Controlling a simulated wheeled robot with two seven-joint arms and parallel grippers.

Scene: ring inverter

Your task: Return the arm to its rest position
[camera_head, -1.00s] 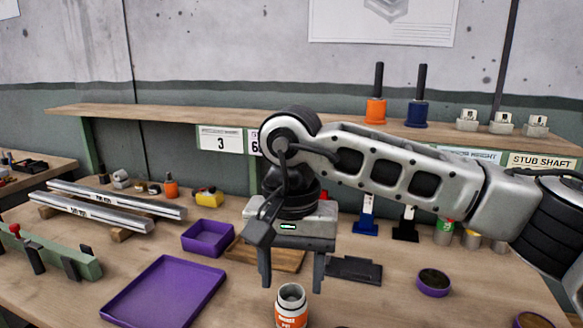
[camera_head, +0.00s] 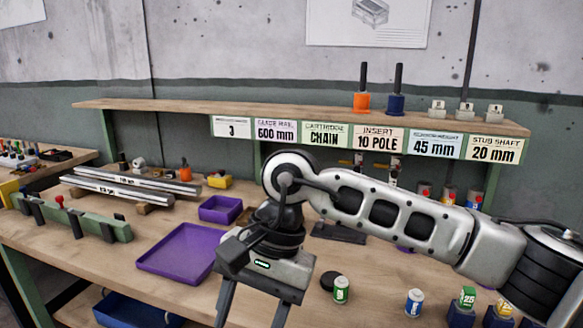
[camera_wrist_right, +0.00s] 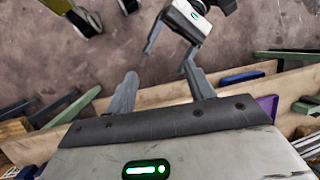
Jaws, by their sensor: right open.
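My right arm comes in from the right in the head view, and my right gripper (camera_head: 252,312) hangs at the front edge of the bench with its fingers apart and nothing seen between them. Its fingertips run near the bottom of the picture. In the right wrist view the same gripper (camera_wrist_right: 161,88) shows two spread fingers, with floor and bench parts beyond. Another gripper, which looks like my left gripper (camera_wrist_right: 170,52), shows at the top of that view with its fingers apart and empty. My left arm is not in the head view.
The wooden bench (camera_head: 100,228) holds a large purple tray (camera_head: 180,252), a small purple tray (camera_head: 220,209), metal rails (camera_head: 130,187) and a green fixture (camera_head: 75,222). Small cans (camera_head: 341,290) stand right of the gripper. A labelled shelf (camera_head: 200,108) runs behind. A blue bin (camera_head: 125,312) sits below.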

